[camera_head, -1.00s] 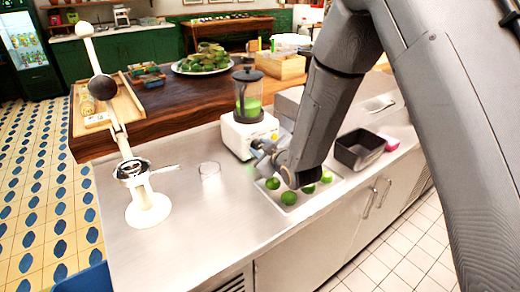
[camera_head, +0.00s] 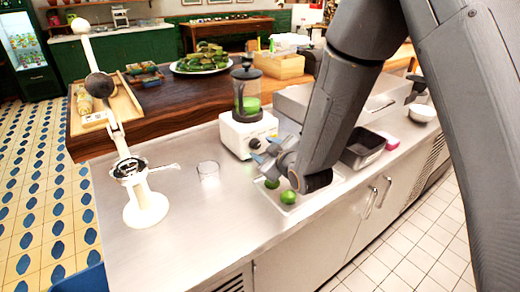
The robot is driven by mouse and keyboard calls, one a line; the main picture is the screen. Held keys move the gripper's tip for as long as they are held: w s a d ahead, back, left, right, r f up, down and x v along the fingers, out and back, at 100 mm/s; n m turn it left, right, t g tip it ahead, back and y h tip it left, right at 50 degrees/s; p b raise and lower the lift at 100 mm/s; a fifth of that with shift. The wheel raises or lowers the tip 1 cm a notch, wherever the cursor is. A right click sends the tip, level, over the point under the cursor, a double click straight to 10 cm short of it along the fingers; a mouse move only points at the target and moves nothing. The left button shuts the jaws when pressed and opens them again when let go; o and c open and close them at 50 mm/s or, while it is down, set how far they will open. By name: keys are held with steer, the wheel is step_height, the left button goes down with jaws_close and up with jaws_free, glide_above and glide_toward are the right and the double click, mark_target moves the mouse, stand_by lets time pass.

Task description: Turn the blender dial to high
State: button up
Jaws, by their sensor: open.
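The blender stands on the steel counter (camera_head: 185,235), with a white base (camera_head: 235,136) and a clear, dark-lidded jar (camera_head: 246,90) holding something green. A dark round spot on the front of the base, which looks like the dial (camera_head: 254,143), shows just beyond my fingertips. My gripper (camera_head: 262,153) is open in front of the base's lower right. It is small in view, and I cannot tell whether it touches the dial. The dial's setting is too small to read.
A white citrus press (camera_head: 147,205) and a clear glass (camera_head: 208,171) stand left of the blender. A sunken tray with green limes (camera_head: 288,197) lies below my wrist. A dark bin (camera_head: 364,148) and a white bowl (camera_head: 422,113) are at right. The counter's front left is clear.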

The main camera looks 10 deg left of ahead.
steer(key=shift+b+v, duration=0.4)
steer(key=shift+v, duration=1.6)
